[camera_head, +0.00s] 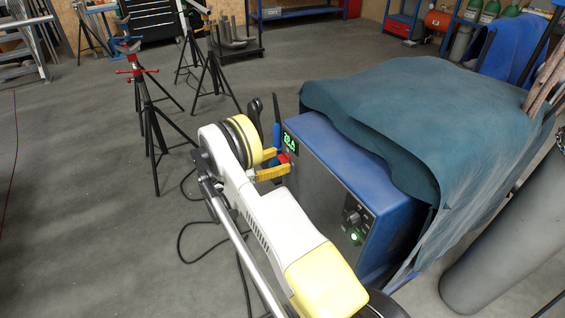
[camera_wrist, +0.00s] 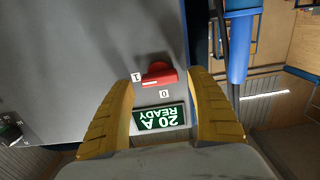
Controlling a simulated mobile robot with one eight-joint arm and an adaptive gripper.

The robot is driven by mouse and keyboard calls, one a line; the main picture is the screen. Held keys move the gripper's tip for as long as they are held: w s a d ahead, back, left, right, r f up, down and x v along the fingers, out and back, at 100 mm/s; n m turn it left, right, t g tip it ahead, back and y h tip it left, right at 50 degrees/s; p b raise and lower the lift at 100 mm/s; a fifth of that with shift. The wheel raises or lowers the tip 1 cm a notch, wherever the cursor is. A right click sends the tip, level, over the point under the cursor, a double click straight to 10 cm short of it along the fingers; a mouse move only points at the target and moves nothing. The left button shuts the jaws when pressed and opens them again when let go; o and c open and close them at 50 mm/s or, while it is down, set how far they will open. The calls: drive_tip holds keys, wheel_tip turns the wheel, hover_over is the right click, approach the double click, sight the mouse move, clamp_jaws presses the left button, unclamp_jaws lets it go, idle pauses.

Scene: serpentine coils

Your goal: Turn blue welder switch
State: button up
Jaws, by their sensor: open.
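The blue welder (camera_head: 350,172) stands at centre right in the head view, with a grey front panel (camera_wrist: 70,60). Its red switch (camera_wrist: 160,72) sits on the panel, with a "1" label at its left and a "0" label below in the wrist view. The switch's bar lies roughly sideways, with a pale mark near its left end, on the side of the "1". My gripper (camera_wrist: 164,77) is open, its yellow fingers on either side of the switch with gaps visible. In the head view my gripper (camera_head: 281,162) reaches the panel and partly hides the switch (camera_head: 284,158).
A lit green display (camera_wrist: 159,118) reads "20 A READY" beside the switch. A knob (camera_head: 353,217) and green light (camera_head: 356,237) sit lower on the panel. A teal cloth (camera_head: 430,110) drapes over the welder. A grey cylinder (camera_head: 505,245) stands right; a red-topped stand (camera_head: 138,72) stands left.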

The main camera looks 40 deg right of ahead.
drive_tip(key=shift+s+d, duration=0.15)
drive_tip(key=shift+d, duration=0.55)
drive_tip(key=c, duration=1.2)
